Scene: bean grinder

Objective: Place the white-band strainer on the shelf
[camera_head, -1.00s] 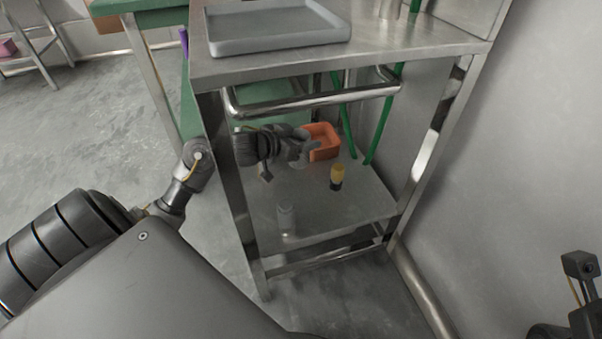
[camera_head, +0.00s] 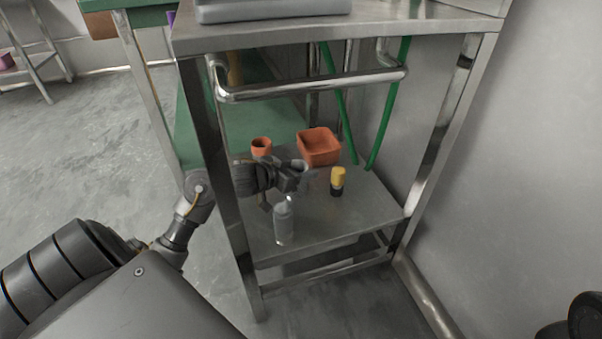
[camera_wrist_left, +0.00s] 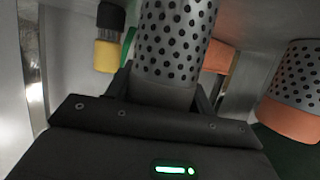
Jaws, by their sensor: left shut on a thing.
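The white-band strainer (camera_wrist_left: 178,40), a perforated metal cylinder with a pale band, is between the fingers of my left gripper (camera_wrist_left: 165,92) in the left wrist view. The gripper is shut on it at the band. In the head view my left gripper (camera_head: 299,178) is over the lower metal shelf (camera_head: 345,222), with the strainer (camera_head: 303,167) small and partly hidden at its tips. I cannot tell whether the strainer touches the shelf. My right gripper's fingers do not show.
An orange-band strainer (camera_wrist_left: 295,90) stands close beside the held one. On the shelf are an orange bin (camera_head: 319,147), a yellow-and-black container (camera_head: 337,182) and a grey bottle (camera_head: 283,222). A metal rail (camera_head: 310,88) and table legs frame the opening. The shelf's right front is bare.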

